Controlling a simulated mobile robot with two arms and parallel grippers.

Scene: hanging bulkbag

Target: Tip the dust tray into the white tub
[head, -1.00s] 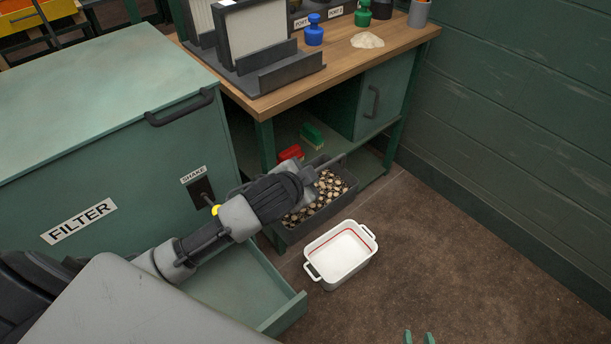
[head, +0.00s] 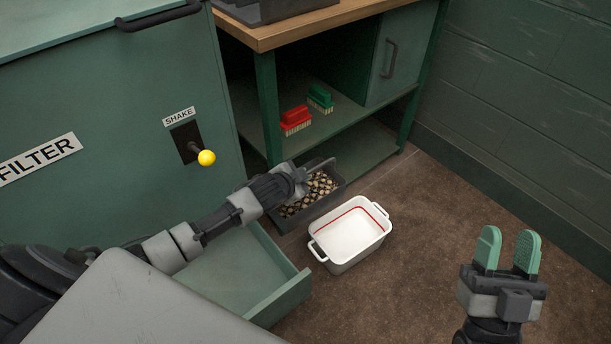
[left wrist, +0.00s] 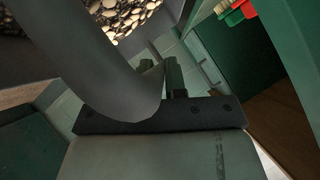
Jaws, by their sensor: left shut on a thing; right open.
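The white tub (head: 345,256) stands on the floor, upright, with two handles and a red line inside. Behind it is a dark grey tray (head: 303,217) of pale and brown pebble-like pieces, apparently the dust tray. My left gripper (head: 297,178) is at this tray's far-left part, shut; my own arm hides the grip. The left wrist view shows its green fingers (left wrist: 174,76) close together beside a smooth grey curved shape, with pebbles (left wrist: 122,15) beyond. My right gripper (head: 507,252) is open and empty, fingers up, right of the tub.
An open, empty-looking green drawer (head: 262,285) of the filter cabinet (head: 80,90) lies left of the tub. A yellow-knobbed shake lever (head: 206,158) juts above. Red (head: 295,118) and green (head: 320,97) brushes sit on the bench shelf. Floor right of the tub is clear.

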